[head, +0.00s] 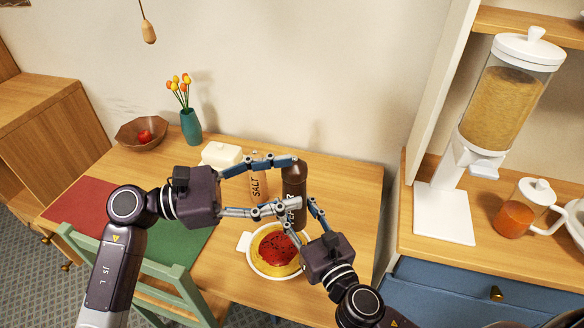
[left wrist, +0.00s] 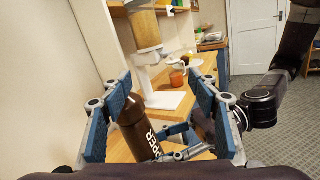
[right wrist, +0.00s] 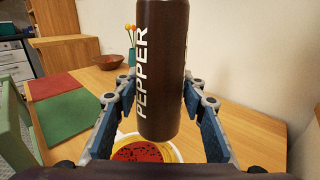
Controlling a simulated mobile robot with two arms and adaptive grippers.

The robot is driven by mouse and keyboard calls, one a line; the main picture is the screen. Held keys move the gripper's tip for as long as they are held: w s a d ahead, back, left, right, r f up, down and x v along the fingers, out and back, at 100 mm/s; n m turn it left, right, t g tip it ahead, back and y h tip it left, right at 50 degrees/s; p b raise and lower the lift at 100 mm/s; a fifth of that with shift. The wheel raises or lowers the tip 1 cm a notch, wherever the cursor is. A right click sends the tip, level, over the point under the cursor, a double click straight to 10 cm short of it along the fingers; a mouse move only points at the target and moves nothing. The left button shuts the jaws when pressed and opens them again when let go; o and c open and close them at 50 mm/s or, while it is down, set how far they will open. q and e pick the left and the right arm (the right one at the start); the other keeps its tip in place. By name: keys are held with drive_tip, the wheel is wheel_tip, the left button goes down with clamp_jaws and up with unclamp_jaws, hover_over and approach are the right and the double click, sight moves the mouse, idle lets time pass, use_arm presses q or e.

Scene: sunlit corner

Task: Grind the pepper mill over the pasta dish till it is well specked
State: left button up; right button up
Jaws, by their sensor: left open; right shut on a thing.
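The dark brown pepper mill (head: 295,178) stands upright above the pasta dish, its PEPPER lettering plain in the right wrist view (right wrist: 162,65). My right gripper (head: 300,214) is shut on the mill's lower part. My left gripper (head: 284,184) is open, its fingers on either side of the mill's upper part; in the left wrist view the mill (left wrist: 133,118) is between them, nearer the left finger. The pasta dish (head: 252,262) is a white plate with a side handle, holding yellow pasta and red sauce with dark specks. The mill partly hides it in the right wrist view (right wrist: 122,140).
A salt mill (head: 258,190) and a white lidded dish (head: 221,155) stand behind my left gripper. A vase of tulips (head: 190,126) and a bowl (head: 141,134) are further left. A green chair (head: 150,262) is at the front. The table's right end is clear.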

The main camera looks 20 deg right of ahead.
sight(284, 174)
use_arm(q)
drive_tip(key=w+a+f+n+t+y, duration=0.1)
drive_tip(key=a+f+n+t+y, duration=0.15)
drive_tip(key=a+n+t, duration=0.55)
drive_tip(key=shift+t+h, duration=0.25)
drive_tip(key=shift+t, duration=0.25)
drive_tip(key=x, duration=1.3)
drive_tip(key=shift+s+f, duration=0.1)
drive_tip(key=shift+f, duration=0.25)
drive_tip(key=shift+c, duration=0.3)
drive_tip(key=c, duration=1.1)
drive_tip(key=shift+g, duration=0.3)
